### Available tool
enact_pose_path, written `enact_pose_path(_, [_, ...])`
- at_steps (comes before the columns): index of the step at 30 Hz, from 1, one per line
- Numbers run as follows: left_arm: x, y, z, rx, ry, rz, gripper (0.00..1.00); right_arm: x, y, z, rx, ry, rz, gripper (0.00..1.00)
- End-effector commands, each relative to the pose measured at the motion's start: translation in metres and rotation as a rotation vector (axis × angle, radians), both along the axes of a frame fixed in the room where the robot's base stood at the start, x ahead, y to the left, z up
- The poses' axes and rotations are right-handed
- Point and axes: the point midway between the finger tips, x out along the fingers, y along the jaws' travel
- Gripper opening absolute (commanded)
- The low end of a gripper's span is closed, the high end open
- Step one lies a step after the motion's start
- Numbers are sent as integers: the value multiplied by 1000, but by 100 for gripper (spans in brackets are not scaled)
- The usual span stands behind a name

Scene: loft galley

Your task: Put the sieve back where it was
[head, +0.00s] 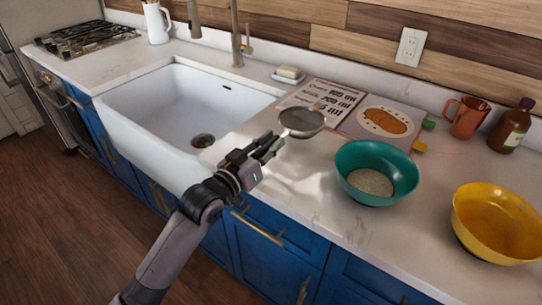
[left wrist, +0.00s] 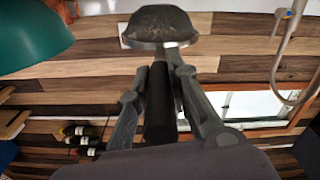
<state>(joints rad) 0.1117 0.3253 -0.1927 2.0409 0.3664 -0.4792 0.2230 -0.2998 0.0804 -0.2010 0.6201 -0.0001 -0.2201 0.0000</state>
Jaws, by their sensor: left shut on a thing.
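The sieve (head: 302,122) is a grey metal bowl with a handle. My left gripper (head: 276,143) is shut on the sieve's handle and holds it above the counter, between the sink and the teal bowl. In the left wrist view the sieve's bowl (left wrist: 160,26) shows past the fingertips, with its dark handle between the fingers of my left gripper (left wrist: 160,95). In the head view the sieve's bowl covers part of the open recipe book (head: 345,112). My right gripper is not in view.
A teal bowl (head: 352,160) with grainy contents and an empty yellow bowl (head: 480,235) stand to the right. A copper mug (head: 467,118) and a brown bottle (head: 511,128) stand behind. The white sink (head: 185,110) lies left. Clear counter (head: 285,185) lies before the book.

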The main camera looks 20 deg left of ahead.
Motion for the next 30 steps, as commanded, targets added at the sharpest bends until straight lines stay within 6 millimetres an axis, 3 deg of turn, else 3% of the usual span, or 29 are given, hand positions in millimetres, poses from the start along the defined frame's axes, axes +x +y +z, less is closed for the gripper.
enact_pose_path(6, [0,0,-32,1,2,0,0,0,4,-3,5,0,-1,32])
enact_pose_path(19, [0,0,-38,0,0,0,0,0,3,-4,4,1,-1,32])
enact_pose_path(20, [0,0,-38,0,1,0,18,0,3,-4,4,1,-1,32])
enact_pose_path(30, [0,0,-39,1,3,0,37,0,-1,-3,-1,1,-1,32])
